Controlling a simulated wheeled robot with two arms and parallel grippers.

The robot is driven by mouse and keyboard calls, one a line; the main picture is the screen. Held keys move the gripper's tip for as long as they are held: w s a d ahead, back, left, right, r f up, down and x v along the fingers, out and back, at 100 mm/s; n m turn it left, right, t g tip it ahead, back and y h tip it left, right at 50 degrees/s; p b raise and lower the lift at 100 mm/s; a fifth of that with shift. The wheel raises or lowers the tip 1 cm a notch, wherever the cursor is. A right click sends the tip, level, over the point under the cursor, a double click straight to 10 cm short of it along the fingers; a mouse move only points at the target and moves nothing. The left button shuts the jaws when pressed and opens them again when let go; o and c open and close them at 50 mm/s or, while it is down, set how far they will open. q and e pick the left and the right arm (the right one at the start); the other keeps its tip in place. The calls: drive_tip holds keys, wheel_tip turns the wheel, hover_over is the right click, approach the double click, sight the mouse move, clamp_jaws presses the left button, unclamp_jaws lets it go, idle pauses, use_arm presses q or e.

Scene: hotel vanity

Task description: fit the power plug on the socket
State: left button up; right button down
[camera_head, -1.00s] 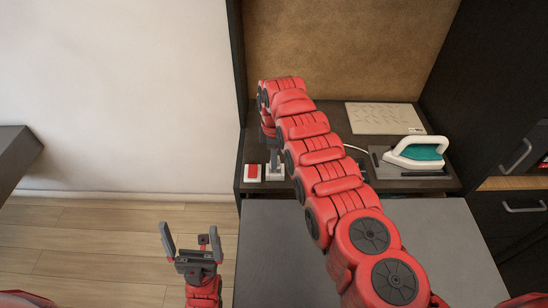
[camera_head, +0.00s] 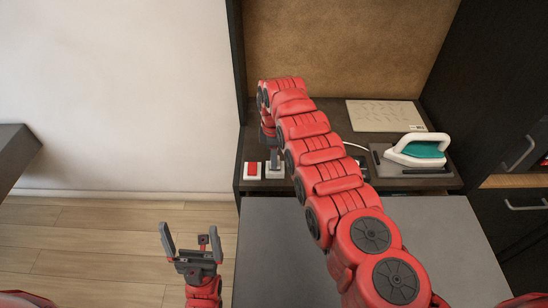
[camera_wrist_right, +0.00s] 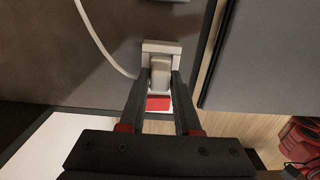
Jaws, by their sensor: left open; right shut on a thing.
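My right gripper (camera_wrist_right: 159,85) is shut on the pale power plug (camera_wrist_right: 160,72), which sits between its fingertips in the right wrist view. The plug overlaps the white socket block (camera_wrist_right: 162,47); I cannot tell whether it is fully seated. In the head view, my right gripper (camera_head: 275,160) points down over the white socket block (camera_head: 275,173), and its fingers hide the plug. My left gripper (camera_head: 192,245) is open and empty, low on the left over the floor.
A red switch on a white base (camera_head: 253,171) stands just left of the socket. A white and teal iron (camera_head: 417,150) rests on a dark pad at right, with a pale board (camera_head: 386,117) behind it. A white cord (camera_wrist_right: 100,40) curves beside the socket.

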drive_tip(key=shift+f+b, duration=0.7)
drive_tip(key=shift+f, duration=0.05)
drive_tip(key=c, duration=0.5)
unclamp_jaws()
drive_tip(key=shift+c, duration=0.2)
drive_tip(key=shift+s, duration=0.1)
